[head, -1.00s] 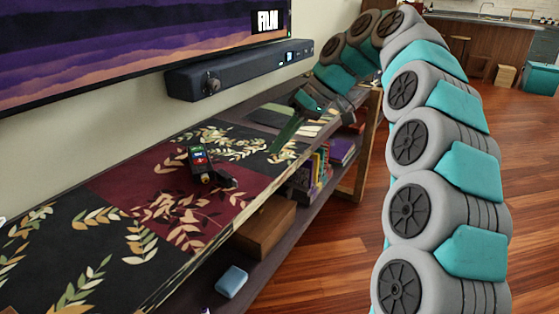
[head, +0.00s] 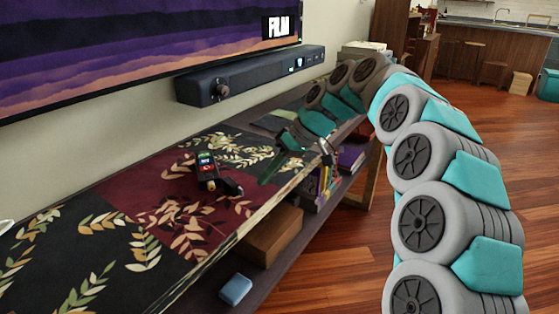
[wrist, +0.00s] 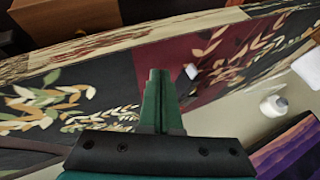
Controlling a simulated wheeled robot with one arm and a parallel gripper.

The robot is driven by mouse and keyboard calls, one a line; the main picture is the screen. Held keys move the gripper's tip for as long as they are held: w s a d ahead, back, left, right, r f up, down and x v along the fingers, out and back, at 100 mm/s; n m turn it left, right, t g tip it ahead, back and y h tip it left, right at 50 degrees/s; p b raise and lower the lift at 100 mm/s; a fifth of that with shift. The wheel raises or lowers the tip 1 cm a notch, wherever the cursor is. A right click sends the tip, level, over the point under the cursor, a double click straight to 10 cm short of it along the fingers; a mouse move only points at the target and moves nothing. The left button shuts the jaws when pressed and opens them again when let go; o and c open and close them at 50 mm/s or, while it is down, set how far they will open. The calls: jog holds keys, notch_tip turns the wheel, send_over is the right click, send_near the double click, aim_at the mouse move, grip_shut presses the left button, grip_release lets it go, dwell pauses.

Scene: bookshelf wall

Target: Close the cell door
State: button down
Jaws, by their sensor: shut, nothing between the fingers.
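A small black handheld device (head: 205,167) with a lit face and red and green marks lies on the dark red part of the leaf-patterned shelf top. A dark flap-like piece (head: 229,186) sticks out at its near right end; I cannot tell for sure that it is the cell door. My gripper (head: 268,176) is to the right of the device, apart from it, near the shelf's front edge. Its green fingers (wrist: 157,98) are together and empty in the wrist view.
A black soundbar (head: 250,75) hangs on the wall under the television (head: 130,50). The lower shelf holds a brown box (head: 272,236), a light blue item (head: 236,289) and books (head: 322,186). A white rounded object (wrist: 272,106) shows in the wrist view.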

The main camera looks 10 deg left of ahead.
aim_at(254, 195)
jog(key=shift+s+a, duration=1.25)
jog(key=shift+s, duration=0.3)
